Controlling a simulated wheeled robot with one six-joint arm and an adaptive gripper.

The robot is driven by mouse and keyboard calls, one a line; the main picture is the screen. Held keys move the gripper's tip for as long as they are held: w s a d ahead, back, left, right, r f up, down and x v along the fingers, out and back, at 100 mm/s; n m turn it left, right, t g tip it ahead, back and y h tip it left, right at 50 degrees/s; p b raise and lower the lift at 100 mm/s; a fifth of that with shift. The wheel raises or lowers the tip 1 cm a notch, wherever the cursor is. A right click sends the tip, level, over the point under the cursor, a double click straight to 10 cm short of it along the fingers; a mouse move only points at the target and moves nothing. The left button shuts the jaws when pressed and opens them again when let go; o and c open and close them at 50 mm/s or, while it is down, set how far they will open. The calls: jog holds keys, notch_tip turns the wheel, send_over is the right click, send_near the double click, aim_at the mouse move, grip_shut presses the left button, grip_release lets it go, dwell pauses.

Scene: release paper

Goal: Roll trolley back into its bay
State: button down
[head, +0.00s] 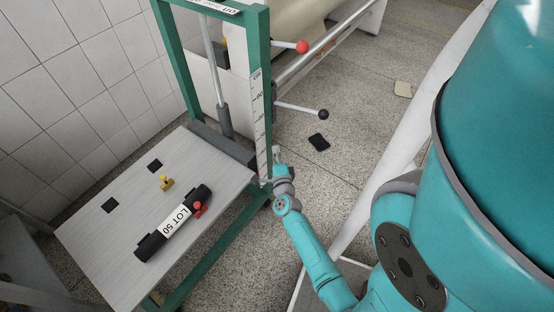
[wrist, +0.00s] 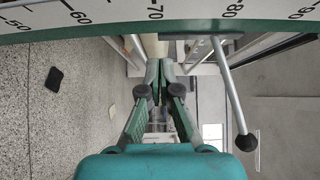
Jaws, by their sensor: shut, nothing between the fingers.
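A green-framed stand (head: 258,55) with a grey top (head: 130,205) fills the left of the head view; I take it for the trolley, though no wheels show clearly. Its near upright carries a white number scale (head: 257,110); the green bar with the scale (wrist: 190,27) crosses the top of the wrist view. My gripper (head: 277,152) is beside the foot of that upright, and I cannot tell if they touch. In the wrist view my gripper (wrist: 160,66) has its fingertips together with nothing between them. I cannot make out a marked bay.
A black roll labelled LOT 50 (head: 172,222) and a small yellow part (head: 166,182) lie on the grey top. Rods with a red knob (head: 302,47) and a black knob (head: 323,114) stick out behind. A black pad (head: 319,142) lies on the speckled floor; a tiled wall stands left.

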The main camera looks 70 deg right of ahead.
aim_at(265, 132)
jog(key=w+d, duration=0.4)
jog(key=w, duration=0.1)
jog(key=shift+w+d, duration=0.2)
jog(key=shift+w, duration=0.3)
